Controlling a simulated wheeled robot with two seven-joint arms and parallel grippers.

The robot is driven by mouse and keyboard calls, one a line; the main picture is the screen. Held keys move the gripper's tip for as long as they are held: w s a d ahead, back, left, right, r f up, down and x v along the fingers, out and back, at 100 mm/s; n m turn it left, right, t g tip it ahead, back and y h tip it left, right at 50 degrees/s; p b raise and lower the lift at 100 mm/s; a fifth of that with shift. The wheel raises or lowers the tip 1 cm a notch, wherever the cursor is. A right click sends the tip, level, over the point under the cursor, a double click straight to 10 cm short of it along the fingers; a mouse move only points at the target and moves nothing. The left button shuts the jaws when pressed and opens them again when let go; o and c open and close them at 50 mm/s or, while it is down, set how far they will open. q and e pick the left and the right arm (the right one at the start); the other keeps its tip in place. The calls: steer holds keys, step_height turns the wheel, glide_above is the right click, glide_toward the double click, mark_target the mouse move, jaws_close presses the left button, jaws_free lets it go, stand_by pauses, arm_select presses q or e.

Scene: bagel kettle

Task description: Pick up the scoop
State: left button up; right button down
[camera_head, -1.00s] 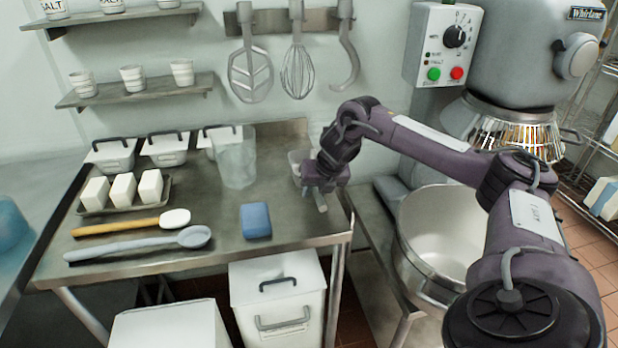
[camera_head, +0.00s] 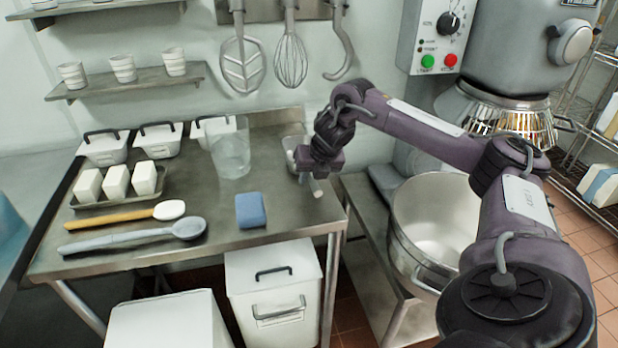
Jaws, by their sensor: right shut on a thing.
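The scoop (camera_head: 291,146) is at the right end of the steel table, mostly covered by my right gripper. Its pale bowl shows to the left of the gripper and its grey handle end sticks out below. My right gripper (camera_head: 314,170) is shut on the scoop, near the table's right edge. I cannot tell whether the scoop touches the table top. My left gripper is not in view.
A clear pitcher (camera_head: 231,153) stands left of the scoop, and a blue block (camera_head: 250,210) lies in front. Two long spoons lie farther left on the table (camera_head: 205,250). A large steel bowl (camera_head: 437,222) is at the right, below my arm.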

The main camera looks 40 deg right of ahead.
step_height(320, 180, up, 9)
steer(key=shift+w+p, duration=0.1)
steer(key=shift+p, duration=0.5)
step_height(320, 180, up, 10)
steer(key=p, duration=0.8)
steer(key=shift+r, duration=0.15)
